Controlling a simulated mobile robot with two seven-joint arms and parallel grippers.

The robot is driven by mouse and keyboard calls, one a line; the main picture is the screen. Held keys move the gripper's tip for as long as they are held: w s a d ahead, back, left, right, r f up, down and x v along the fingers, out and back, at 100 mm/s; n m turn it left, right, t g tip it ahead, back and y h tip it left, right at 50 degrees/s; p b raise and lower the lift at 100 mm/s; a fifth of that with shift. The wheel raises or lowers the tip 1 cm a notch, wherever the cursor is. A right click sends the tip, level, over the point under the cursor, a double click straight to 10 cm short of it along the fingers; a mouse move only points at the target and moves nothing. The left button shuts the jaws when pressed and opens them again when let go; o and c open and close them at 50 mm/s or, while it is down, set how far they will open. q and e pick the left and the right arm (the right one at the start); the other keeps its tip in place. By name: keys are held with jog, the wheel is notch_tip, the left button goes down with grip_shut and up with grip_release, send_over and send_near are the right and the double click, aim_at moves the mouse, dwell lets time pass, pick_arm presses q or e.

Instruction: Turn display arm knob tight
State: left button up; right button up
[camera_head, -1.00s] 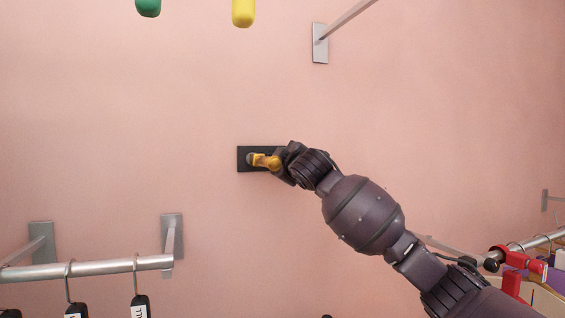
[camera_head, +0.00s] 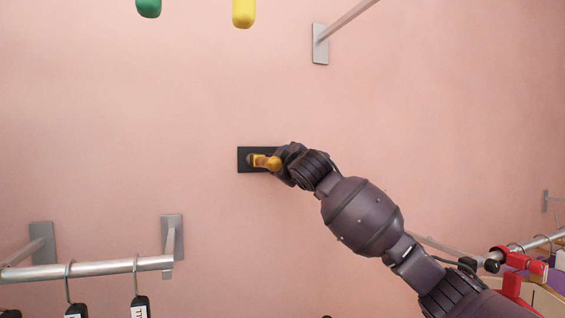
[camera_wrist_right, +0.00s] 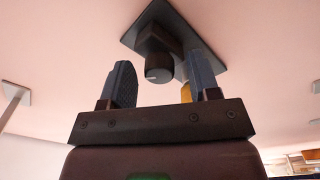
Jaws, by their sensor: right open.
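A black rectangular plate (camera_head: 244,160) is fixed to the pink wall, and it also shows in the right wrist view (camera_wrist_right: 203,55). A gold display arm (camera_head: 265,161) with a rounded end sticks out from it. A dark round knob (camera_wrist_right: 158,68) with a small pale mark on its face sits at the plate in the right wrist view. My right gripper (camera_head: 284,164) is at the plate's right side. In the wrist view its fingers are open, one on each side of the knob, with visible gaps. A bit of gold shows beside the right finger. My left gripper is out of view.
A metal rail (camera_head: 100,267) with hanging tagged items is at lower left. A wall bracket (camera_head: 320,44) with a bar is above right. Green (camera_head: 148,8) and yellow (camera_head: 243,12) rounded ends hang at the top. A clothes rail is at lower right.

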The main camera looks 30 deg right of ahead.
jog(key=b+v, duration=0.2)
jog(key=v, duration=0.8)
jog(key=shift+s, duration=0.45)
jog(key=shift+a, duration=0.1)
dwell(0.4)
